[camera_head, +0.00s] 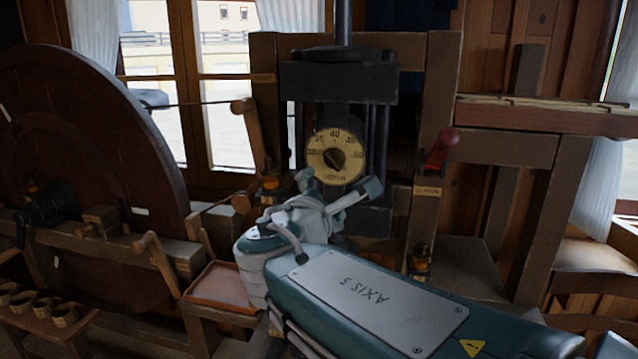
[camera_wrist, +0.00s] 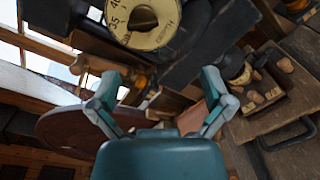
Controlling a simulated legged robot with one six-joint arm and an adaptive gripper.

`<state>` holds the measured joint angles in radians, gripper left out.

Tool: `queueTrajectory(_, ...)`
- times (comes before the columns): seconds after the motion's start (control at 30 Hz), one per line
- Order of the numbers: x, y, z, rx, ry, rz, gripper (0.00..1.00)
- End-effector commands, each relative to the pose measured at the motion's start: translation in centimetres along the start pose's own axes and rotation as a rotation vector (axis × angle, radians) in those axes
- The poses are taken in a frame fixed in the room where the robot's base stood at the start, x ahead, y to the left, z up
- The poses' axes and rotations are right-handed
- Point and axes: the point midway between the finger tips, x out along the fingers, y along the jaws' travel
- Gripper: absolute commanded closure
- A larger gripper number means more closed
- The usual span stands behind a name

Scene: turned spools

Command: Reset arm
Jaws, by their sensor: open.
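My gripper (camera_head: 340,186) is at the end of my teal and white arm, in front of the dark press below its round dial (camera_head: 334,156). Its two fingers are spread apart with nothing between them. In the wrist view my gripper (camera_wrist: 161,80) also shows open and empty, with the cream dial (camera_wrist: 142,22) beyond it at the top. My arm's teal link, marked AXIS 5, reaches in from the lower right of the head view and hides the lower part of the wooden frame.
A large dark wheel (camera_head: 85,165) stands at the left. A red-handled lever (camera_head: 440,152) is on the frame's right post. A small reddish tray (camera_head: 222,287) is left of my wrist. Several rings (camera_head: 42,307) lie on a low bench at the lower left.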

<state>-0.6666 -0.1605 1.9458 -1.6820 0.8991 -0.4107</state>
Motion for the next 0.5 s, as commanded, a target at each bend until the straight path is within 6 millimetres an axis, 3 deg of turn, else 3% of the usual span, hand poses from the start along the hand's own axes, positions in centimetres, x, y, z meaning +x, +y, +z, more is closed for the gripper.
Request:
queueTrajectory(0.2, -0.8, -10.4, 5.0, 0.345, -0.035, -0.325, 0.0)
queueTrajectory(0.33, -2.9, -16.5, 6.6, 0.596, -0.072, -0.525, 0.0)
queueTrajectory(0.5, -6.9, -23.0, 7.1, 0.942, -0.14, -0.76, 0.0)
